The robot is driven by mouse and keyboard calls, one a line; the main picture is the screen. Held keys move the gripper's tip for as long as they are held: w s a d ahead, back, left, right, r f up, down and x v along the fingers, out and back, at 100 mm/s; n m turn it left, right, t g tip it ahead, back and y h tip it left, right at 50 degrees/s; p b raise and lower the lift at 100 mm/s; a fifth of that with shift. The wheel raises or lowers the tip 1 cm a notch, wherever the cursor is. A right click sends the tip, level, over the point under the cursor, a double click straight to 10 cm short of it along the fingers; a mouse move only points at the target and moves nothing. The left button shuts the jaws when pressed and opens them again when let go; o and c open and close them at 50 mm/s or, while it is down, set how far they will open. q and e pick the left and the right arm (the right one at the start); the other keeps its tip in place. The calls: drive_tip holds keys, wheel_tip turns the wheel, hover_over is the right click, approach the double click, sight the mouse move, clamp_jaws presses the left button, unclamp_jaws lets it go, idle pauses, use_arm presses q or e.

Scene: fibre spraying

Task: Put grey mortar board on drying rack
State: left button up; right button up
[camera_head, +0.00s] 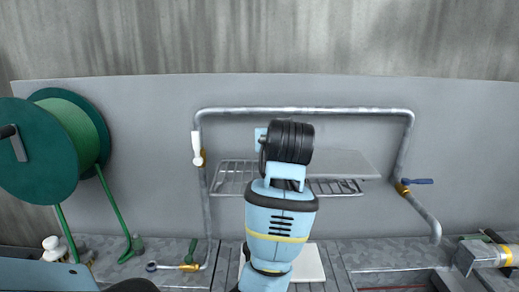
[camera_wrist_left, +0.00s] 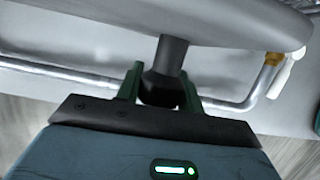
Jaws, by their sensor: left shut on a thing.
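The grey mortar board (camera_head: 345,162) is over the right part of the wire drying rack (camera_head: 235,178) on the wall. I cannot tell whether it touches the rack. In the left wrist view, the board's smooth grey face (camera_wrist_left: 220,18) fills the top edge, with its short black handle (camera_wrist_left: 172,55) joined to it. My left gripper (camera_wrist_left: 162,88) has its dark green fingers on either side of this handle and is shut on it. In the head view my blue arm hides this gripper and the board's middle. My right gripper is not in view.
A metal pipe (camera_head: 300,110) frames the rack, with a white-handled valve (camera_head: 197,148) on the left and a blue-handled valve (camera_head: 416,181) on the right. A white square (camera_head: 308,262) lies on the worktop below.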

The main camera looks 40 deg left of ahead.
use_arm(q)
drive_tip(key=shift+a+f, duration=0.7)
drive_tip(key=shift+a, duration=0.35)
drive_tip(key=shift+a+f, duration=0.65)
drive_tip(key=shift+a, duration=0.45)
drive_tip(key=shift+a+f, duration=0.7)
drive_tip(key=shift+a, duration=0.35)
drive_tip(key=o, duration=1.2)
drive_tip(key=shift+w, duration=0.1)
drive_tip(key=v, duration=1.2)
drive_tip(key=shift+f, duration=0.1)
